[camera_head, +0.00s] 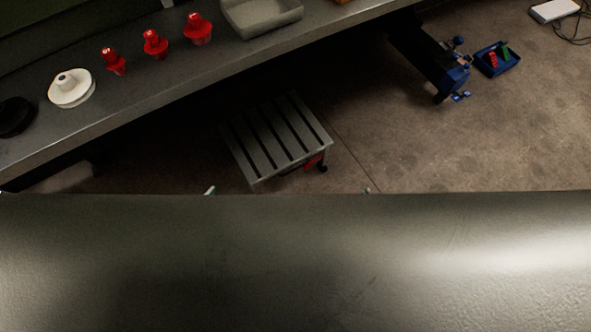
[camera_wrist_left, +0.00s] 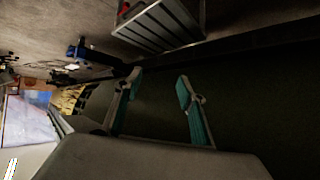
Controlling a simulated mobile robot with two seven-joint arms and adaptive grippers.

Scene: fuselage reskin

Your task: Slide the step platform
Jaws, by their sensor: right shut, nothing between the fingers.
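The step platform (camera_head: 276,136) is a grey slatted stand with a red part and a dark wheel at its lower right. It stands on the floor, partly under the workbench edge. In the left wrist view the slatted platform (camera_wrist_left: 160,27) is at the top, apart from my fingers. My left gripper (camera_wrist_left: 159,88) is open and empty, its teal fingers spread. In the head view only a small tip of my left gripper (camera_head: 210,190) shows above a large curved metal surface. A small tip of my right gripper (camera_head: 368,190) shows too; it is shut, and the rest is hidden.
The large curved metal panel (camera_head: 300,260) fills the lower head view. The workbench (camera_head: 130,125) carries red parts (camera_head: 155,43), a white flanged part (camera_head: 72,88) and a grey tray (camera_head: 262,14). A blue bin (camera_head: 497,60) lies on the floor at right.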

